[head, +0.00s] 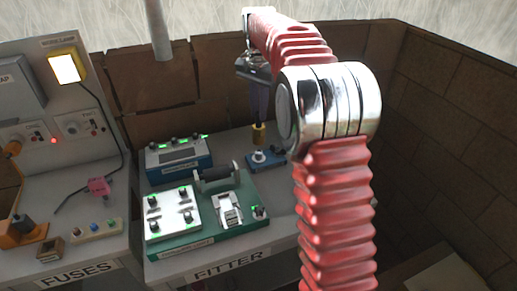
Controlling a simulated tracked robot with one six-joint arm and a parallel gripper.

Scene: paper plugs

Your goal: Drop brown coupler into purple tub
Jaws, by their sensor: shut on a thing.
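My gripper (258,122) hangs down at the end of my red, ribbed arm, in the middle of the head view. Its narrow, dark purplish fingers are shut on a small yellow-brown piece (258,134). The piece is upright, with a dark band. It is too small to tell for certain that it is the brown coupler. It appears just above a blue fixture (265,160) with a pale ring; I cannot tell whether they touch. I cannot make out a purple tub; my arm hides part of the bench.
The bench labelled FITTER (228,268) carries a green-based panel (207,243) and a blue instrument box (180,160). On the left, the FUSES bench (75,272) holds a pink block (99,187) and an orange device (22,236). A brown wall (450,130) stands at right.

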